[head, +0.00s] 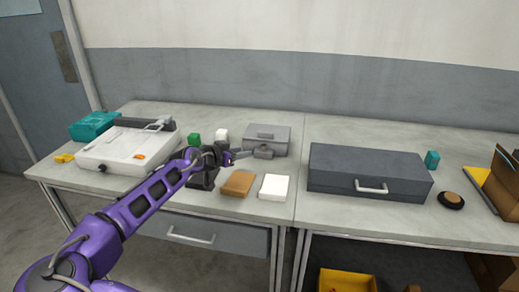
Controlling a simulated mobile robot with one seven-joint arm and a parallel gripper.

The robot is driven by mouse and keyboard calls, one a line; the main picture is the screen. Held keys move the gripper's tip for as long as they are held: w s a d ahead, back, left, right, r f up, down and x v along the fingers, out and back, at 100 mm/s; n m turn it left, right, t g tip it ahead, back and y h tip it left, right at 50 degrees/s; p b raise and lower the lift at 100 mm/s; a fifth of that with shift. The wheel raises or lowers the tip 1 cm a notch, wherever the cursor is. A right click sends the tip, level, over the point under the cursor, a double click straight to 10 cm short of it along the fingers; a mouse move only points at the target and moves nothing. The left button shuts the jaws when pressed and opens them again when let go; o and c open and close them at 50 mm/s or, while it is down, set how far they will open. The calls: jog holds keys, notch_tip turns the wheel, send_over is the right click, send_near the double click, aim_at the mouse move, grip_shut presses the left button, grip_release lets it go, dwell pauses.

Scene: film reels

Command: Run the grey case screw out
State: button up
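A small light-grey case (268,133) with a handle on its lid stands at the back of the left table. A grey rounded part (263,152) shows low at its front; I cannot tell whether this is the screw. My gripper (240,154), at the end of my purple arm, points right toward that part, just left of it. Whether the fingers touch it, and whether they are open or shut, is too small to tell. A larger dark-grey case (365,160) with a light front handle lies on the right table.
A brown block (238,184) and a white block (273,187) lie in front of the gripper. A white machine (125,146) is at left; a dark round object (451,200) is at right.

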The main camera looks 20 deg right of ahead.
aim_at(262, 148)
jog(key=x, duration=1.2)
jog(key=shift+w+d+f, duration=0.1)
jog(key=shift+w+d, duration=0.05)
jog(key=shift+w, duration=0.15)
grip_shut()
